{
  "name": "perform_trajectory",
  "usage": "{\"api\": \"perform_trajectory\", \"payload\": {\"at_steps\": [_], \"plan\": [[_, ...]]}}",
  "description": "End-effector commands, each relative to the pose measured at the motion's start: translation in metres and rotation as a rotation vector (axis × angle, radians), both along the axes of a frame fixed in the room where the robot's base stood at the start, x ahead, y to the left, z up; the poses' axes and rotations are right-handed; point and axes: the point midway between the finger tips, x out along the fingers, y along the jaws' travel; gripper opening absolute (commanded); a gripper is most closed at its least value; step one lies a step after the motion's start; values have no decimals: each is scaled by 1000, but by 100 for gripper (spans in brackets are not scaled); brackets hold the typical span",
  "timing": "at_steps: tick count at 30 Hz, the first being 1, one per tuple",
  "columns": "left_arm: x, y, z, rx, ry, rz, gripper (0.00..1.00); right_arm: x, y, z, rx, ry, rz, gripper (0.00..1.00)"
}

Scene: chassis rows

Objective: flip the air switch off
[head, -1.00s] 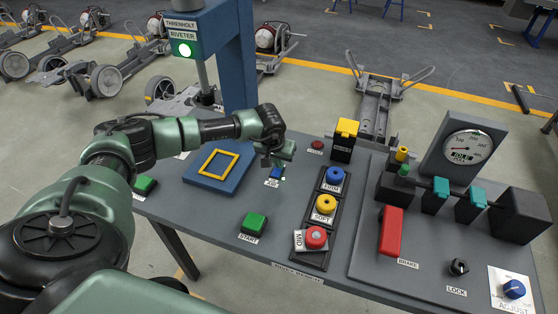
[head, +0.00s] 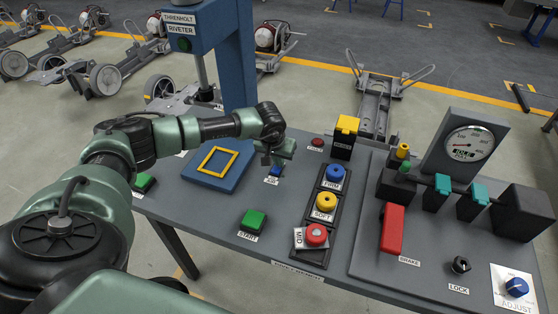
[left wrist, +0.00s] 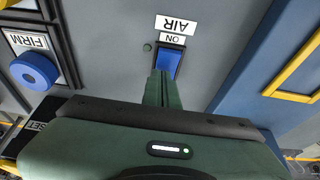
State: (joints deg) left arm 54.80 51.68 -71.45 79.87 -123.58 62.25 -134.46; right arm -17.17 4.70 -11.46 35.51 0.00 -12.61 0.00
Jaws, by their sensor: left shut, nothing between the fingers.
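The air switch (head: 276,170) is a small blue rocker on the grey bench. In the left wrist view it (left wrist: 168,62) sits in a dark frame beside upside-down AIR and ON labels. A small round lamp (left wrist: 148,47) next to it is dark green and unlit. My left gripper (head: 274,160) is shut and empty, right at the switch. In the left wrist view its closed fingertips (left wrist: 162,76) overlap one end of the rocker; whether they touch it I cannot tell. My right gripper is not in view.
Left of the switch is a blue block with a yellow frame (head: 219,150). Right of it are FIRM (head: 333,173), SOFT (head: 326,201) and red MID (head: 316,234) buttons. A green START button (head: 253,219) is nearer. The riveter post (head: 238,75) stands behind, its lamp (head: 184,45) dark.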

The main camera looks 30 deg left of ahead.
Motion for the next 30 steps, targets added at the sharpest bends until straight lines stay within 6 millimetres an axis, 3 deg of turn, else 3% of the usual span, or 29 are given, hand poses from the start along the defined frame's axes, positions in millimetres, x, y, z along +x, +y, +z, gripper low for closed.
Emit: {"api": "perform_trajectory", "payload": {"at_steps": [9,20,23,28,30], "plan": [[-17,-4,-3,0,12,-1,0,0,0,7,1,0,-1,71],[-17,-4,1,0,8,0,0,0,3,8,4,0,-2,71],[-16,-5,11,0,8,0,0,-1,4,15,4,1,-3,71],[-18,-7,47,1,7,0,0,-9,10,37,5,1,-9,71],[-27,-5,54,0,4,-4,0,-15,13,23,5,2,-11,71]]}}
